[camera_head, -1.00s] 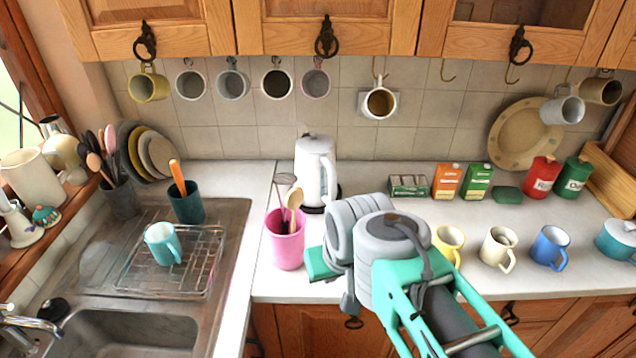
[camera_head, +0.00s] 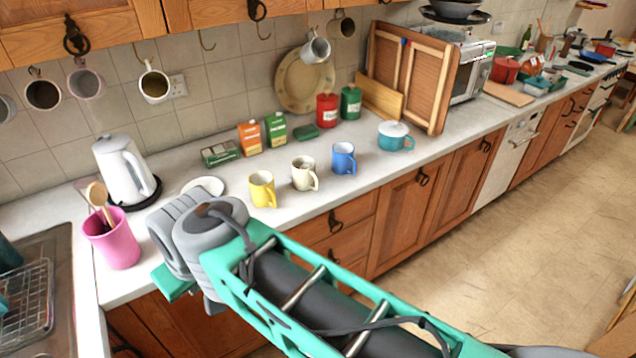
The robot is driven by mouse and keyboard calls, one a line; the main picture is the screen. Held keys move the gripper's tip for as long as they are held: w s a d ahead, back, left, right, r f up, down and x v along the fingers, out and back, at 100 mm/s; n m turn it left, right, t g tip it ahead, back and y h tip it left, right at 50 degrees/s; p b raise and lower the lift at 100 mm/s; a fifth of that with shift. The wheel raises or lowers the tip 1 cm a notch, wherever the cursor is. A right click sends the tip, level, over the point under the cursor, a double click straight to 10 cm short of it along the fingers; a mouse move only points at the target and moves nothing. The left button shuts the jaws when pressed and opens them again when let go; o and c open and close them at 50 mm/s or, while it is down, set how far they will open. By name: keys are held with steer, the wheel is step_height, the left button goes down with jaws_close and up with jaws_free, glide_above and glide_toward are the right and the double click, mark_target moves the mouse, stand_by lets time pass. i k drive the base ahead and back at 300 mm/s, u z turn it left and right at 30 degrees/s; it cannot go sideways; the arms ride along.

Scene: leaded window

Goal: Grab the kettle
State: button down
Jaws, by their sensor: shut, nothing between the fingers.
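The kettle (camera_head: 122,170) is white and upright on its dark base, on the counter near the tiled wall, left of the middle. It stands clear of my arm in the picture, beyond and to the left of my arm's grey joint. My arm reaches in from the lower right, with green and grey links. The fingers of my gripper do not show; they are hidden behind or below the arm's links. Nothing is seen holding the kettle.
A pink cup (camera_head: 112,240) with wooden utensils stands in front of the kettle. A white plate (camera_head: 203,187) lies to its right. A yellow mug (camera_head: 263,190), a cream mug (camera_head: 304,174) and a blue mug (camera_head: 343,158) line the counter. Mugs hang above; a sink (camera_head: 45,305) is left.

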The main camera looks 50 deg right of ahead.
mark_target(127, 177)
steer(key=z, duration=0.7)
steer(key=i, duration=0.45)
steer(key=u, duration=3.55)
steer(key=k, duration=0.55)
steer(key=z, duration=0.1)
